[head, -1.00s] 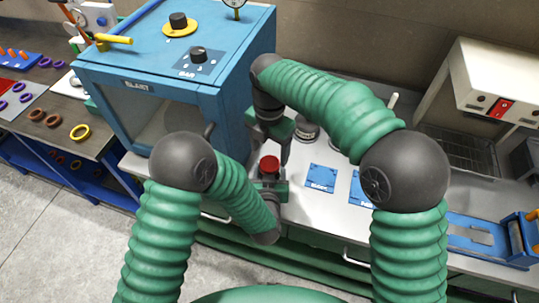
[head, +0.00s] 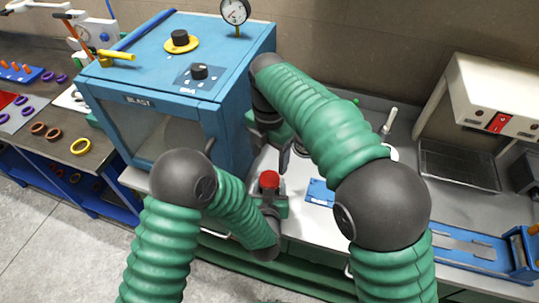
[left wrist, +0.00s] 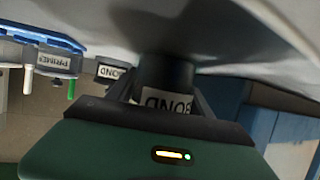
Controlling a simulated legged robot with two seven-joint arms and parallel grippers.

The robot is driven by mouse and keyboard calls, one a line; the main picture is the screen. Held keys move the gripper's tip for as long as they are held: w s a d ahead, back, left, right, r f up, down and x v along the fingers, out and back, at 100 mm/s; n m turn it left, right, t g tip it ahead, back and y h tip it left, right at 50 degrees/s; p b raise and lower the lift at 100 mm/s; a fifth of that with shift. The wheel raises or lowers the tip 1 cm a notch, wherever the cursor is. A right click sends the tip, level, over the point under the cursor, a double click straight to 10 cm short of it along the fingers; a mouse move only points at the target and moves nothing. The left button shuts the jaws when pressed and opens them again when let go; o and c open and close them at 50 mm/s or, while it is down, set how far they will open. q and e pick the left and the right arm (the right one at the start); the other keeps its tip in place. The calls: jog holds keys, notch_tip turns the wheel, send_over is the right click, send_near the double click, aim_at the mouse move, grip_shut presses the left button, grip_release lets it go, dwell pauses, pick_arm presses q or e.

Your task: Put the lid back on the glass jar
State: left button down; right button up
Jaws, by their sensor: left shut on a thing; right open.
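My left gripper (head: 269,196) points up and is shut on a dark jar with a red top (head: 269,179). In the left wrist view this jar (left wrist: 166,85) sits between the fingers, and its label reads BOND upside down. I cannot tell whether the red top is a lid or the contents. My right gripper (head: 280,152) is open, pointing down, just above and behind the red top. Its fingertips are partly dark against the cabinet, and I see nothing held in it. No separate lid can be made out clearly.
A blue BLAST cabinet (head: 145,101) stands close on the left. A blue plate (head: 320,191) lies on the grey counter, partly behind my right arm. The left wrist view shows a PRIMER-labelled thing (left wrist: 57,62) and another BOND label (left wrist: 110,71).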

aim_at(269, 178)
notch_tip(269, 178, down, 8)
jog(key=shift+f, duration=0.1)
dwell(0.4)
jog(key=c, duration=1.4)
jog(key=o, duration=1.5)
jog(key=shift+c, duration=0.2)
jog(key=shift+r, duration=2.35)
jog(key=shift+c, duration=0.3)
